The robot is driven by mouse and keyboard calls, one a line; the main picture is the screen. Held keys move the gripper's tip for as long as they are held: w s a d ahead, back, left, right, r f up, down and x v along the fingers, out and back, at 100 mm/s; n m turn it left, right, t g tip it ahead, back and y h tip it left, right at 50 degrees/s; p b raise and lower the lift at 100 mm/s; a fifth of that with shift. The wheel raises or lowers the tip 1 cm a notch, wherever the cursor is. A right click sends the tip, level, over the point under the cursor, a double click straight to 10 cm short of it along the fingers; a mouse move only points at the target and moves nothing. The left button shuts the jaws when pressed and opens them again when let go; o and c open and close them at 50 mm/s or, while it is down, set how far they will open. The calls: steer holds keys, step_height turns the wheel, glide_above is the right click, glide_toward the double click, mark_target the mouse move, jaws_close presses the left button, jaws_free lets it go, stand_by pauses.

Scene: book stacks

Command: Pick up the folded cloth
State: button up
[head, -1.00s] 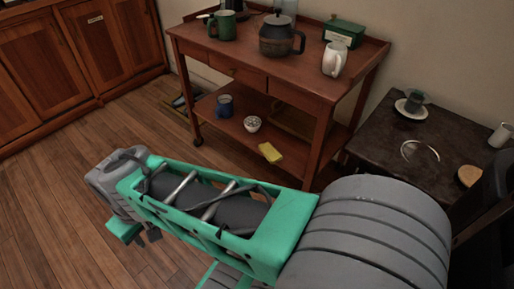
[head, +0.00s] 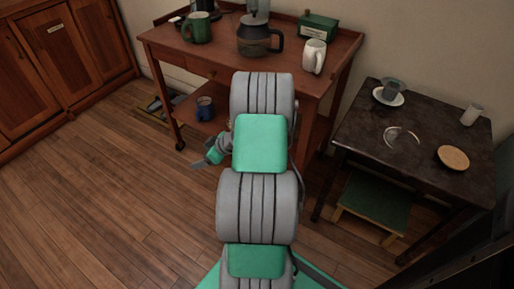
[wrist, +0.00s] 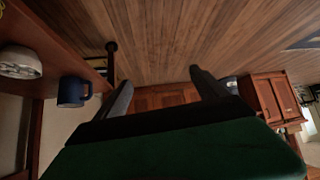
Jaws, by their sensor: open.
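The folded cloth is not clearly visible now; in the head view my arm covers the part of the cart's lower shelf where a yellow folded piece lay earlier. A small yellow sliver (wrist: 2,7) shows at the upper left corner of the wrist view; I cannot tell if it is the cloth. My gripper (wrist: 164,90) is open and empty, its two dark fingers apart with floor and cabinets beyond. In the head view only part of my gripper (head: 208,158) shows, left of my arm and in front of the cart.
The wooden cart (head: 200,55) carries a dark kettle (head: 257,40), green mug (head: 197,28), white mug (head: 314,57) and green box (head: 318,28). Its lower shelf holds a blue mug (head: 205,107) and a white bowl (wrist: 20,65). A dark table (head: 365,125) stands right. Floor at left is clear.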

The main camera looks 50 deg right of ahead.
steer(key=s+d+f+m+t+h+p, duration=0.15)
steer(key=s+d+f+h, duration=0.3)
steer(key=s+d, duration=0.45)
steer(key=s+d+f+m+t+h+b, duration=0.15)
steer(key=s+d+f+t+h, duration=0.3)
steer(key=d, duration=0.55)
steer(key=shift+m+g+y, duration=0.4)
steer(key=shift+g, duration=0.2)
steer(key=w+f, duration=0.1)
steer(key=w+d+f+b, duration=0.1)
steer(key=w, duration=0.1)
steer(key=w+d+f+b, duration=0.1)
steer(key=shift+w+d, duration=0.25)
steer(key=shift+w, duration=0.25)
steer(key=c, duration=1.4)
